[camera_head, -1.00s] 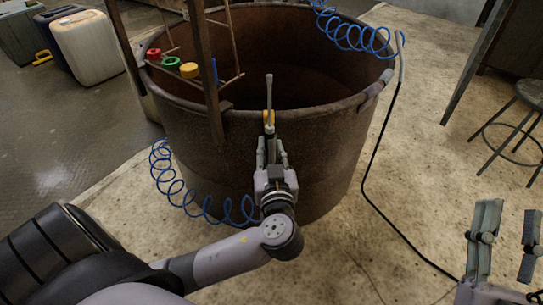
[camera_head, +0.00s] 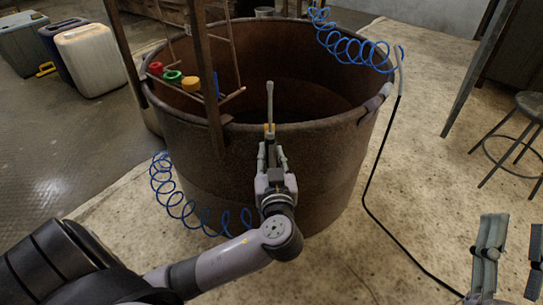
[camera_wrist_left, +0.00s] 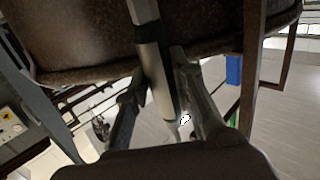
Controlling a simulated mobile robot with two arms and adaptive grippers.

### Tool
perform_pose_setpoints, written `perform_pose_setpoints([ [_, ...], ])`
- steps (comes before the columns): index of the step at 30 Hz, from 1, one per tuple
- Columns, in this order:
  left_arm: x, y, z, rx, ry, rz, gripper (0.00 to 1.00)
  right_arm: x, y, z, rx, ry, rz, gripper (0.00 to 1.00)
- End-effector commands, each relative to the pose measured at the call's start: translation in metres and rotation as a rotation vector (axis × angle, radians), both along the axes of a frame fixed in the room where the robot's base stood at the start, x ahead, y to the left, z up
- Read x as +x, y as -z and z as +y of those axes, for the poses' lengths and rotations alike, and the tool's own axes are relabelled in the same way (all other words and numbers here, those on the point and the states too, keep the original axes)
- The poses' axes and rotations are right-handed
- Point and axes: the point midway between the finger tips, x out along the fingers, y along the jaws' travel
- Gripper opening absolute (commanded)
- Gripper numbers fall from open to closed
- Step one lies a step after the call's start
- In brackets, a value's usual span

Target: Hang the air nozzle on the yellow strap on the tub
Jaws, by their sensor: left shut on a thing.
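The air nozzle (camera_head: 269,100) is a thin grey wand. It stands roughly upright in front of the tub's near rim, its tip above the rim. My left gripper (camera_head: 271,150) is shut on its lower part. The nozzle also shows between the fingers in the left wrist view (camera_wrist_left: 157,70). A small patch of the yellow strap (camera_head: 270,131) shows at the rim, right by the nozzle and fingertips; most is hidden, and I cannot tell whether they touch. The tub (camera_head: 330,150) is large, round and rusty brown. My right gripper (camera_head: 513,250) is open and empty at lower right.
A blue coiled hose (camera_head: 185,195) hangs left of my left gripper. Another blue coil (camera_head: 350,45) hangs at the tub's back right. A rusty frame with a post (camera_head: 203,80) and coloured rings (camera_head: 190,84) stands at the tub's left. A stool (camera_head: 520,125) is at right.

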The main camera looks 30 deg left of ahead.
Motion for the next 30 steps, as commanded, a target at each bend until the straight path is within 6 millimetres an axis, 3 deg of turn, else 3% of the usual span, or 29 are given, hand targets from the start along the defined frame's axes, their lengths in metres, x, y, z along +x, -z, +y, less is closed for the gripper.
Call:
perform_pose_setpoints([
  [30,0.027,0.000,0.020,0.001,-0.001,-0.002,0.00,-0.017,-0.019,-0.001,0.039,-0.009,-0.142,0.40],
])
